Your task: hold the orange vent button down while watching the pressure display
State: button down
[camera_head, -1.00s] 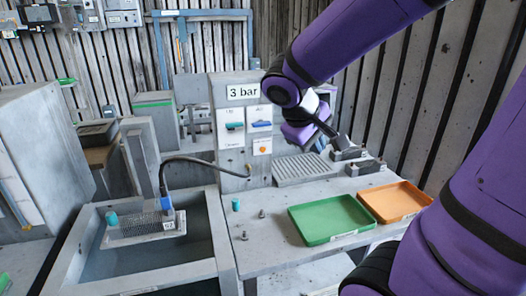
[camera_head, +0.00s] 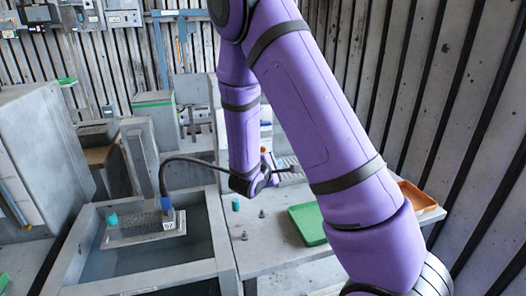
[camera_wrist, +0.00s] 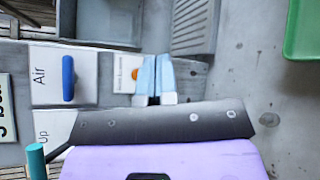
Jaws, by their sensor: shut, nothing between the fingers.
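The orange vent button (camera_wrist: 136,73) shows in the wrist view on a white plate of the grey panel, partly covered by my gripper's fingers. In the head view, a small orange spot of it (camera_head: 264,150) shows beside my arm. My gripper (camera_wrist: 156,62) is shut and empty, its pale blue fingers close to the button's right side. I cannot tell whether they touch it or whether it is pressed. The pressure display (camera_wrist: 5,110) is cut off at the left edge of the wrist view, so its reading is not legible. My arm hides it in the head view.
A blue lever (camera_wrist: 68,78) marked Air and a teal lever (camera_wrist: 36,160) sit on the same panel. A green tray (camera_head: 308,224) and an orange tray (camera_head: 418,197) lie on the bench. A sink-like tank (camera_head: 86,226) stands at left.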

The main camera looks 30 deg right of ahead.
jog(key=shift+w+a+f+n+t, duration=0.15)
jog(key=shift+w+f+n+t, duration=0.15)
jog(key=shift+f, duration=0.2)
jog(key=w+d, duration=0.2)
jog(key=w, duration=0.6)
jog(key=shift+w+d, duration=0.2)
jog(key=shift+w+d, duration=0.1)
jog(key=shift+w, duration=0.1)
dwell(2.0)
jog(key=shift+w, duration=0.2)
jog(key=shift+w+d, duration=0.15)
jog(key=shift+w, duration=0.2)
dwell(1.8)
